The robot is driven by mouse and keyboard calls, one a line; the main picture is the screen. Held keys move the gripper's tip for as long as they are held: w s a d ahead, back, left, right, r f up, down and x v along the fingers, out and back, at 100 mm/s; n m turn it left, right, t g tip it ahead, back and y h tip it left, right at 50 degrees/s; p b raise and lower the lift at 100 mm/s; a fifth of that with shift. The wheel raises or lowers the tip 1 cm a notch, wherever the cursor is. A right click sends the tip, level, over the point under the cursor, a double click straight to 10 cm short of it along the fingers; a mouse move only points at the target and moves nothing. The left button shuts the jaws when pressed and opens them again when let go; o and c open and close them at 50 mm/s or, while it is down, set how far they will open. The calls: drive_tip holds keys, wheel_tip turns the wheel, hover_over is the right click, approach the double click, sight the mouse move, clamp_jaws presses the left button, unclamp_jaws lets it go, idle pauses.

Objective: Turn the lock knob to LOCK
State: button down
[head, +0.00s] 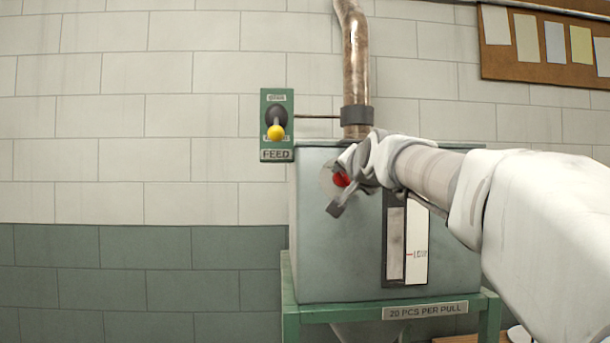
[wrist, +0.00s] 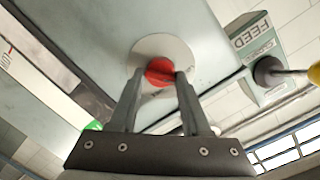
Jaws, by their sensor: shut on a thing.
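The lock knob (wrist: 160,72) is red and sits on a round pale plate (wrist: 180,48) on the front of the grey-green metal hopper box. In the head view the red knob (head: 341,180) shows near the box's upper left, partly covered by my gripper (head: 338,190). In the wrist view my gripper (wrist: 160,82) has its two fingers on either side of the knob, shut on it. Any LOCK marking on the plate is hidden or too small to read.
A FEED panel (head: 276,154) with a yellow-tipped lever (head: 275,132) is on the wall left of the box. A dark-framed level gauge (head: 396,242) is on the box front below my arm. A pipe (head: 356,70) rises from the box top. Left is bare wall.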

drive_tip(key=shift+r+n, duration=0.25)
drive_tip(key=shift+n, duration=0.75)
drive_tip(key=shift+s+a, duration=0.1)
drive_tip(key=c, duration=0.8)
unclamp_jaws()
drive_tip(key=o, duration=0.4)
drive_tip(key=shift+f, duration=0.15)
drive_tip(key=s+r+b, duration=0.2)
drive_tip(key=s, duration=1.5)
drive_tip(key=shift+s, duration=0.1)
